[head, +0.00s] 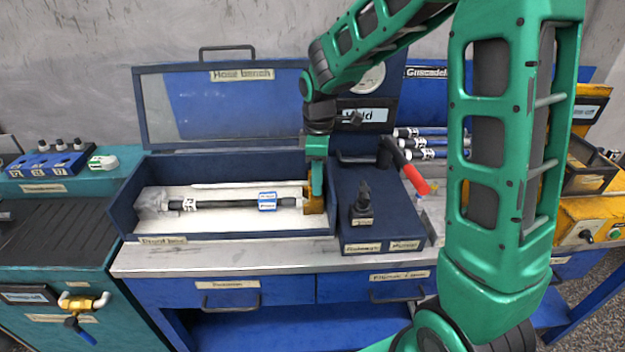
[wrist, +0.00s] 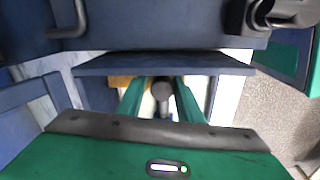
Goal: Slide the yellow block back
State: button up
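The yellow block (head: 313,207) sits at the right end of the blue box (head: 238,236), by the right end of a black hose (head: 232,204). A yellow patch of it shows in the wrist view (wrist: 122,81), partly hidden by a finger. My gripper (head: 317,190) points down at the block and covers part of it. In the wrist view my gripper (wrist: 160,88) has its two green fingers apart, with a dark round part between them. I cannot tell whether the fingers touch the block.
The box lid (head: 222,108) stands open behind. A clear fitting (head: 151,203) is at the hose's left end. Right of the box is a dark blue unit (head: 385,217) with a black knob and a red-handled lever (head: 415,179). Drawers (head: 228,299) are below.

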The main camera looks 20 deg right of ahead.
jog(key=shift+o, duration=0.7)
jog(key=shift+d, duration=0.1)
notch_tip(320, 180, up, 11)
jog(key=shift+f, duration=0.15)
jog(key=shift+s, duration=0.15)
